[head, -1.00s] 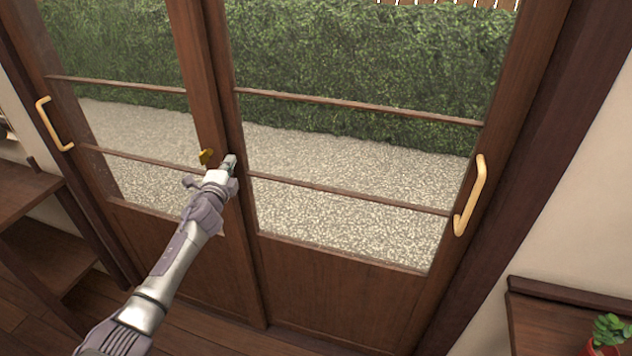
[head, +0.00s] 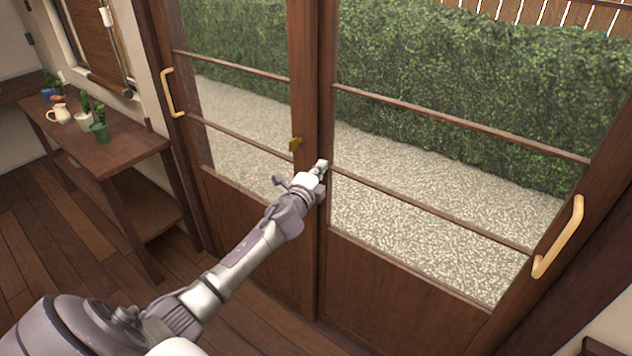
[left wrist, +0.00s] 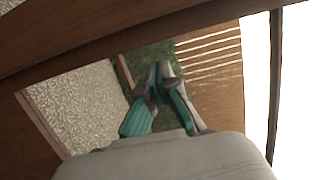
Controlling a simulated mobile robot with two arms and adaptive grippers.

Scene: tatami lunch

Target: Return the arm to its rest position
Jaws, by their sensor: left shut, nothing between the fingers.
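My left arm reaches in from the lower left of the head view. Its gripper (head: 321,165) is shut and empty, in front of the middle stiles of the wooden sliding doors (head: 395,285). A small brass latch (head: 295,144) sits on the door frame just left of and above the gripper; they look apart. In the left wrist view the closed fingers of the gripper (left wrist: 158,72) show close together with nothing between them. My right gripper is not in view.
Pale handles are on the left door (head: 168,93) and the right door (head: 560,238). A wooden side table (head: 110,155) with a jug (head: 59,115) and potted plants (head: 98,125) stands at the left. Wooden floor (head: 35,240) is clear there. Gravel and a hedge lie beyond the glass.

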